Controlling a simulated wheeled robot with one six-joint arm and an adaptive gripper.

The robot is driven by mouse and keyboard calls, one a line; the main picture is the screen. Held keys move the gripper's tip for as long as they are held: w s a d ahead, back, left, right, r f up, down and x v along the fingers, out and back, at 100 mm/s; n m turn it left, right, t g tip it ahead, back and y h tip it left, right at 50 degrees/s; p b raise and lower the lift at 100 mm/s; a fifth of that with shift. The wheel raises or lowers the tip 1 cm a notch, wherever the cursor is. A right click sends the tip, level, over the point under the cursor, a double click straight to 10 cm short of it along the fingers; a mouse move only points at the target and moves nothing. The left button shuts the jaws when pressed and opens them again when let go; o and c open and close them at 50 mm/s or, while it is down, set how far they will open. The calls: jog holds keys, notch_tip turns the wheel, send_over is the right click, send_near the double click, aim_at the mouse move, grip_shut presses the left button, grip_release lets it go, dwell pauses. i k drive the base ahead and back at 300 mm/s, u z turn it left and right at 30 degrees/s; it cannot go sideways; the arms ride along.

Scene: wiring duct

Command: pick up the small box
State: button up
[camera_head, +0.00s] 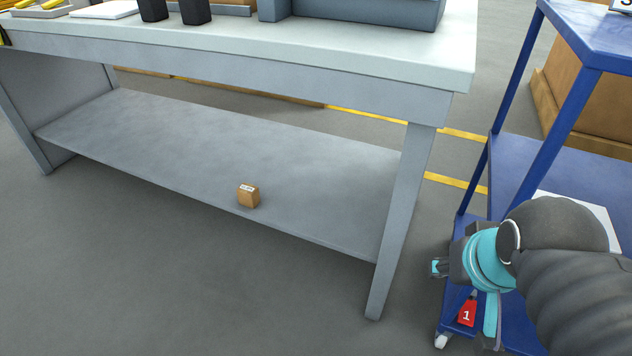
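The small box (248,195) is a brown carton with a white label on top. It sits on the lower grey shelf (170,145) of the workbench, close to the shelf's front edge. My gripper (437,267) is at the right, in front of the blue cart and well to the right of the box. Its fingertips point left and look small and dark with teal parts. Whether the fingers are open or shut cannot be made out. Nothing shows between them.
The workbench top (350,45) overhangs the shelf, with a front leg (400,220) between the box and my gripper. A blue cart (550,170) stands at the right, with a red tag (467,312) marked 1. Grey floor in front of the shelf is clear.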

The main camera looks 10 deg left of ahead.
aim_at(248, 195)
jog(key=z, duration=0.6)
jog(key=k, duration=0.95)
jog(key=u, duration=1.8)
jog(key=i, duration=0.5)
